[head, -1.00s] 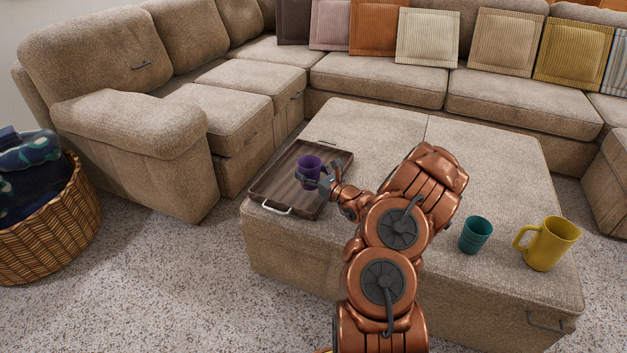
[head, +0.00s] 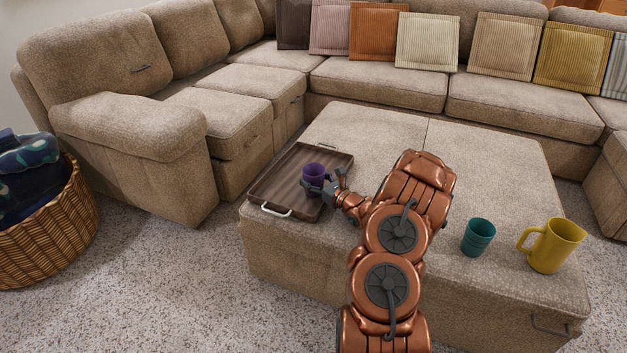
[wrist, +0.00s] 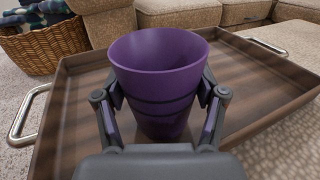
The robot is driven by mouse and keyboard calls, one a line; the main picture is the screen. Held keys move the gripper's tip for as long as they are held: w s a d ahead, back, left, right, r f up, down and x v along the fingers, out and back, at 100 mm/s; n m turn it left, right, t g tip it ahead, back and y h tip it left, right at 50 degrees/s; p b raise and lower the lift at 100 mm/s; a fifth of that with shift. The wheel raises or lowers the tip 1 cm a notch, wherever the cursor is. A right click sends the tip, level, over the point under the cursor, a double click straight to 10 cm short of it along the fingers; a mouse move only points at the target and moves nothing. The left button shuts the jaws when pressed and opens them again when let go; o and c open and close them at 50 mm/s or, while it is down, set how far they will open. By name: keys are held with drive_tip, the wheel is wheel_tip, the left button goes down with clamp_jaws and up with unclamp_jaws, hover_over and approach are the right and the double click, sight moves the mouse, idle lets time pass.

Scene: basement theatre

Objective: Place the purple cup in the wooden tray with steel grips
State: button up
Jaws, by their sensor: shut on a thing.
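The purple cup (head: 313,178) is upright between the fingers of my gripper (head: 322,188), over the wooden tray (head: 280,183). In the wrist view the purple cup (wrist: 158,80) fills the middle, with the fingers of my gripper (wrist: 160,108) closed on both its sides. The brown wooden tray (wrist: 75,105) lies beneath and around it, with a steel grip (wrist: 25,118) at the left and another (wrist: 268,46) at the far right. The cup's base is low against the tray floor; I cannot tell whether it touches.
The tray lies on a beige ottoman (head: 375,128). A wicker basket (head: 45,222) is on the carpet at left. A sectional sofa (head: 375,78) surrounds the back.

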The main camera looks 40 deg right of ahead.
drive_tip(key=shift+f, duration=0.15)
drive_tip(key=o, duration=1.1)
